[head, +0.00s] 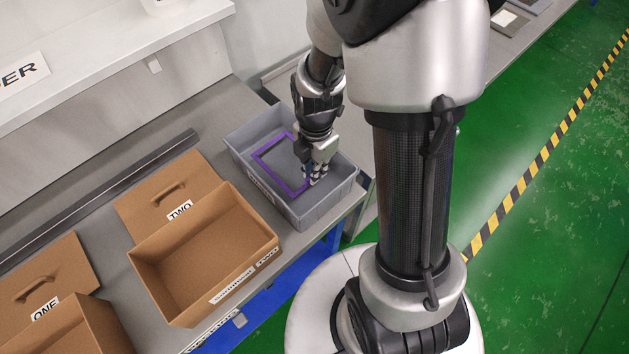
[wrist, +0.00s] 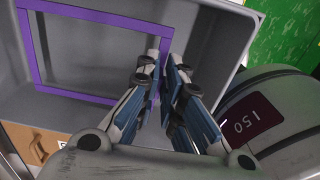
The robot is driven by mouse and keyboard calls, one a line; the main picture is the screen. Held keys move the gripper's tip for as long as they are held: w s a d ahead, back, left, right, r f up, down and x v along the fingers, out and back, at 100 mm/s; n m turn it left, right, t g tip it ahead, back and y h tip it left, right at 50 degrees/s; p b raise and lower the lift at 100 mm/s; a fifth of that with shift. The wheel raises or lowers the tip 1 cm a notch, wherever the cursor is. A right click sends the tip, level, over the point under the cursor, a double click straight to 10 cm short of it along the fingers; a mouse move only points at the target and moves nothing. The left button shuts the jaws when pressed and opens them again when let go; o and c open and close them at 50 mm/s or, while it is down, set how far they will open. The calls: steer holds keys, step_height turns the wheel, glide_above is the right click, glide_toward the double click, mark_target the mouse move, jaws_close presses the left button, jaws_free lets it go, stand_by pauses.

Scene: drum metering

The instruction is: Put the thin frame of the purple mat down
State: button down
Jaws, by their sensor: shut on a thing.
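The thin purple frame (head: 264,158) is an open rectangle seen inside the grey bin (head: 235,138) in the head view. My gripper (head: 316,178) is at the bin's right part, pointing down, and is shut on one side of the frame. In the wrist view the purple frame (wrist: 95,14) stretches to the upper left over the grey bin floor, and one side of it runs between the fingers of my gripper (wrist: 166,82). The fingers hide part of that side. I cannot tell whether the frame touches the bin floor.
An open brown box (head: 205,250) stands left of the bin, with a brown lid labelled TWO (head: 165,193) behind it. Another box and a lid labelled ONE (head: 40,285) are at the far left. A shelf (head: 110,45) overhangs the back. The grey bin's walls surround my gripper.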

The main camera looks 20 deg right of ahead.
steer(key=shift+f+b, duration=0.75)
steer(key=shift+f, duration=1.75)
steer(key=shift+f, duration=0.1)
steer(key=shift+f, duration=0.15)
steer(key=c, duration=1.7)
jaws_free()
steer(key=shift+r, duration=0.2)
steer(key=s+a+r+m+t+p, duration=0.15)
steer(key=r+m, duration=0.35)
steer(key=r, duration=0.7)
steer(key=s+a+r+m+t+p, duration=0.1)
steer(key=s+r+m+p, duration=0.25)
steer(key=r, duration=0.85)
steer(key=s+r+m, duration=0.2)
steer(key=s+m, duration=0.1)
steer(key=m, duration=0.1)
steer(key=s+a+r+m+t, duration=0.1)
steer(key=s+r+m, duration=0.1)
steer(key=m, duration=0.2)
steer(key=s+r+m+t, duration=0.1)
steer(key=s+r+m, duration=0.2)
steer(key=m, duration=0.2)
steer(key=shift+s+a+b, duration=0.3)
steer(key=shift+s, duration=0.05)
